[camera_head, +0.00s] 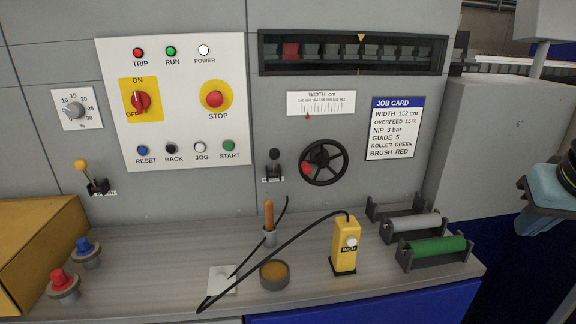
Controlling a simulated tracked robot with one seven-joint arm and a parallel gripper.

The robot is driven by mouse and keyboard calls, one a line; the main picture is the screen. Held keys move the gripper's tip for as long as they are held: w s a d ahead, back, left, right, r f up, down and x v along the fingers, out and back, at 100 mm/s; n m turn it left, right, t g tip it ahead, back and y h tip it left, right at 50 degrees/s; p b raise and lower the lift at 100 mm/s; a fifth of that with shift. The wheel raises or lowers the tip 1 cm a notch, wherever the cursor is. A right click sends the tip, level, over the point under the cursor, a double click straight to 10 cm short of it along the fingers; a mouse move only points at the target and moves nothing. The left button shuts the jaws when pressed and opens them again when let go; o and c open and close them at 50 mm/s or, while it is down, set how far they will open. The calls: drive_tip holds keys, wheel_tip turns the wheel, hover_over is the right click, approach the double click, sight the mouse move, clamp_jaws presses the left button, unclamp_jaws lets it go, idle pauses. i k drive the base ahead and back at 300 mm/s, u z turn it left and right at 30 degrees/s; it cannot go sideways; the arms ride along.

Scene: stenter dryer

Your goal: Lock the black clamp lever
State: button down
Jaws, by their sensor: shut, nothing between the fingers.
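The black clamp lever (274,155) stands on the grey machine front, just left of the handwheel (323,162). Its round black knob points up above a small dark base. A small label under it is too small to read. My gripper (527,203) is at the right edge, light blue and dark, partly cut off by the frame. It is shut and empty, far to the right of the lever and touching nothing; its fingertips are hard to make out.
A yellow-knobbed lever (82,166) is at the left. On the shelf (150,270) stand a wooden-handled tool (268,215), a round tin (274,275), a yellow device (344,245) with a looping black cable, and rollers (437,250). The job card (395,128) hangs right of the handwheel.

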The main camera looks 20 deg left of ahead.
sight(275, 154)
drive_tip(key=z, duration=0.2)
drive_tip(key=k, duration=1.65)
drive_tip(key=u, duration=0.55)
drive_tip(key=i, duration=1)
drive_tip(key=z, duration=0.05)
